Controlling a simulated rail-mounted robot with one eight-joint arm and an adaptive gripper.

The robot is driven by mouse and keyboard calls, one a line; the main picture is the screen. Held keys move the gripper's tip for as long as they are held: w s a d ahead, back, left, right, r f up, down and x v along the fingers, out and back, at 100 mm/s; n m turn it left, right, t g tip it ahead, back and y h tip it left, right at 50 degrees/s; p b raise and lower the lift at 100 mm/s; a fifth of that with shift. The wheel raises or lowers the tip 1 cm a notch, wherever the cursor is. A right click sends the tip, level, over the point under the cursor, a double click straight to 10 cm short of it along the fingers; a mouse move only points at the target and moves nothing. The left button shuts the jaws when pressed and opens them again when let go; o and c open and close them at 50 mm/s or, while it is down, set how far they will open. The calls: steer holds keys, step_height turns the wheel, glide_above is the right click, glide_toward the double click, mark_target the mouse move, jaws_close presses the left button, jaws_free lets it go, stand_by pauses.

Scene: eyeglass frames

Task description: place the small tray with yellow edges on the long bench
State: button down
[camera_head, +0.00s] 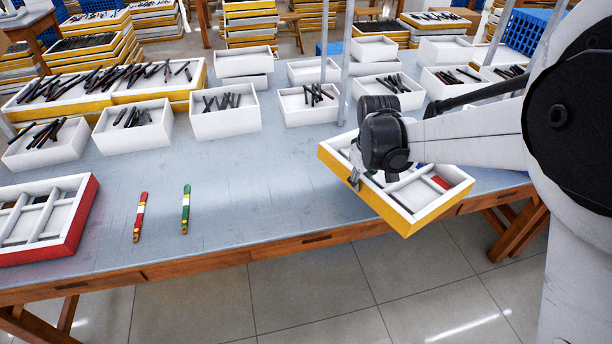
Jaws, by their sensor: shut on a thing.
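The small tray with yellow edges (431,217) is white inside with dividers. It is tilted, with its near corner low, and overhangs the front edge of the long bench (262,180). My gripper (355,180) is shut on the tray's left side wall. My wrist hides part of the tray's inside. A red piece shows in its right part. I cannot tell whether the tray's far side touches the bench top.
A red-edged divided tray (88,217) lies at the left front. A red-yellow strip (140,217) and a green-yellow strip (186,209) lie on the bench. White bins (225,117) with dark eyeglass parts line the back. The bench's middle front is clear.

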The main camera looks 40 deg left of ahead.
steer(key=s+a+r+n, duration=0.3)
steer(key=s+a+n, duration=0.2)
steer(key=s+a, duration=1.1)
steer(key=w+d+f, duration=0.1)
steer(key=w+f, duration=0.1)
steer(key=w, duration=0.1)
steer(key=w+d+f, duration=0.1)
steer(key=w+f, duration=0.1)
steer(key=w, duration=0.2)
steer(key=w+d+f, duration=0.1)
steer(key=w+f, duration=0.2)
steer(key=w, duration=0.1)
steer(key=shift+d, duration=0.35)
steer(key=shift+f, duration=2.05)
steer(key=c, duration=1.7)
jaws_free()
steer(key=shift+o, duration=0.2)
step_height(320, 180, up, 12)
steer(key=d, duration=0.1)
steer(key=shift+s+d, duration=0.35)
steer(key=shift+s, duration=0.1)
